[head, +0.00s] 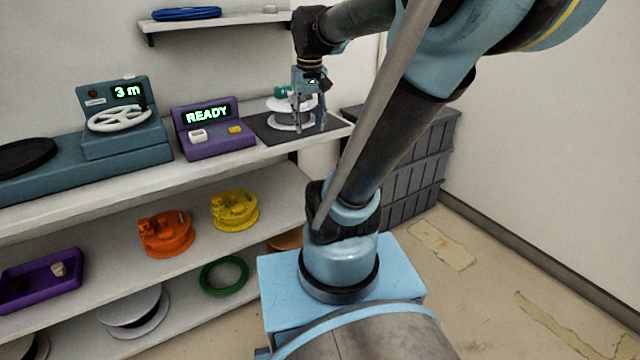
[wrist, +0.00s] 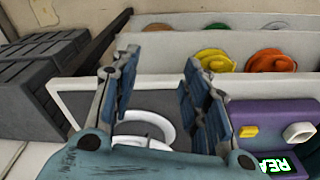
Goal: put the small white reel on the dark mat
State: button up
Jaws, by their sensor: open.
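The white reel (head: 283,121) stands on the dark mat (head: 252,124) at the right end of the upper shelf board. A small teal part (head: 281,92) shows at its top; I cannot tell whether it belongs to the reel. My gripper (head: 309,124) points down in front of the reel's right side, partly covering it. In the wrist view the fingers of my gripper (wrist: 158,78) are open and apart. The white reel (wrist: 151,118) shows as a pale ring behind and between them, partly hidden by the gripper body. I cannot tell whether a finger touches it.
The purple READY box (head: 215,141) stands left of the mat, and the teal meter with a white wheel (head: 120,118) farther left. Orange (head: 165,236) and yellow (head: 235,211) reels sit on the board below. Dark crates (head: 420,150) stand right. A small shelf (head: 225,22) hangs above.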

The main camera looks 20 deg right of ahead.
jog(key=s+f, duration=1.1)
jog(key=f, duration=0.3)
jog(key=shift+s+d+t, duration=0.25)
jog(key=shift+s+t, duration=0.15)
